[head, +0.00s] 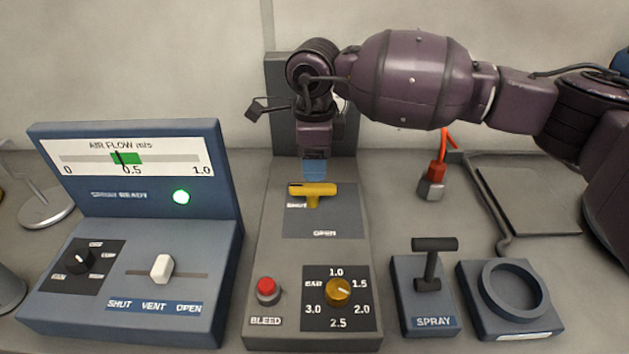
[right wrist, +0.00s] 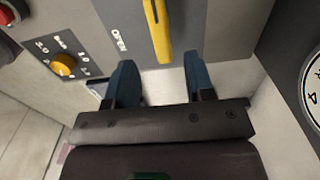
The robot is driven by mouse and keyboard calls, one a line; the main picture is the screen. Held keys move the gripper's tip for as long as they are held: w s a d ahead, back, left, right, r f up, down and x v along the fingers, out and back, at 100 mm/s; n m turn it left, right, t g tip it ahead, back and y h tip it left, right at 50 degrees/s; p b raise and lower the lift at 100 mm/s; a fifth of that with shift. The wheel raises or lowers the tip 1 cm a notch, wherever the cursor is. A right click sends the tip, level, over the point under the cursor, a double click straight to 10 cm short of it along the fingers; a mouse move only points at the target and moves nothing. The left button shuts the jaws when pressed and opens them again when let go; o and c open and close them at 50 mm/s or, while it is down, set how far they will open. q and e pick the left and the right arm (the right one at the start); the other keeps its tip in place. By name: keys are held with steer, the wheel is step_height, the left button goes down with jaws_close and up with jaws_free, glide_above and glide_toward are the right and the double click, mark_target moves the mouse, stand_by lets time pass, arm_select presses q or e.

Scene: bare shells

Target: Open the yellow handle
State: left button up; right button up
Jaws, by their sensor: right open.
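The yellow handle (head: 313,190) is a T-shaped lever on a dark plate of the grey middle console. Its crossbar lies level beside the SHUT label, at the far end of the plate; the OPEN label is nearer me. In the right wrist view the handle (right wrist: 158,30) shows as a long yellow bar. My right gripper (head: 315,172) points down just behind the handle. Its blue fingers (right wrist: 160,80) are apart with nothing between them, and the bar appears beyond the fingertips, in line with the gap. I cannot tell whether they touch. My left gripper is not in view.
The console (head: 250,240) also carries a red BLEED button (head: 267,290) and a yellow dial (head: 338,290). A blue air-flow panel (head: 135,240) stands left. A SPRAY lever (head: 434,262), a round holder (head: 512,290) and a red-corded tool (head: 433,182) are right.

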mark_target(315, 185)
step_height(315, 185, down, 4)
steer(key=shift+f, duration=0.9)
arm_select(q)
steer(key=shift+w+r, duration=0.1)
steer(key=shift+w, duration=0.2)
arm_select(e)
jaws_close()
